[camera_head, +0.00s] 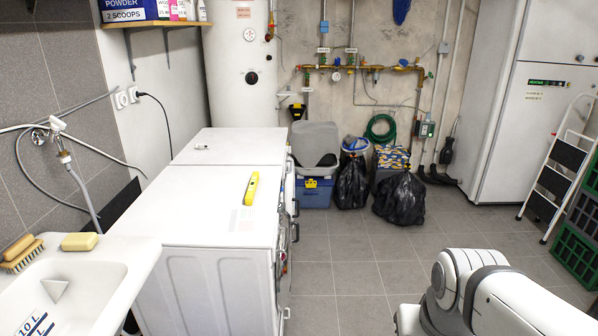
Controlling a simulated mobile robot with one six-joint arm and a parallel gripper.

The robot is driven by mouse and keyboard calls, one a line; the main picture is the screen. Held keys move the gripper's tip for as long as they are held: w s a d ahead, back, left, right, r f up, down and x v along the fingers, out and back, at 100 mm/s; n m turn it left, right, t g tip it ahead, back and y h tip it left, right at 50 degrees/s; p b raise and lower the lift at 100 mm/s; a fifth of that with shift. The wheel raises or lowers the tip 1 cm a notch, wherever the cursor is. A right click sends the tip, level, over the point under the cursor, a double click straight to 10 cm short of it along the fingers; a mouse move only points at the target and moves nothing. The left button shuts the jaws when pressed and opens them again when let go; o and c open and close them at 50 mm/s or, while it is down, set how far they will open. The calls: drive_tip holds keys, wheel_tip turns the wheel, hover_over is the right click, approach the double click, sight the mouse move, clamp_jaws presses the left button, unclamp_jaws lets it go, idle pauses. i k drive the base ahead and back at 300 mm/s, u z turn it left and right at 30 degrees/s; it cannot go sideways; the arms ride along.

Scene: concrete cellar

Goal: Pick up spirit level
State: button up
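A yellow spirit level (252,188) lies flat on the white top of a washing machine (185,208), near its right edge. It points slightly up and to the right in the picture, and nothing covers it. My arm shows only in part at the lower right, well apart from the level and the machine. My gripper is out of the picture, so its state is hidden.
A second white machine (230,146) stands behind the first. A sink (70,290) with a brush (22,252) and sponge (80,242) is at lower left. Black bags (400,198), a stepladder (560,170) and green crates (574,250) stand farther right. The tiled floor (350,270) between is clear.

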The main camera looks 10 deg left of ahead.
sight(249, 198)
drive_tip(key=z, duration=0.1)
drive_tip(key=i, duration=1.5)
drive_tip(key=u, duration=1)
drive_tip(key=i, duration=0.65)
drive_tip(key=u, duration=0.3)
drive_tip(key=k, duration=0.8)
drive_tip(key=u, duration=0.2)
drive_tip(key=i, duration=0.8)
drive_tip(key=z, duration=0.05)
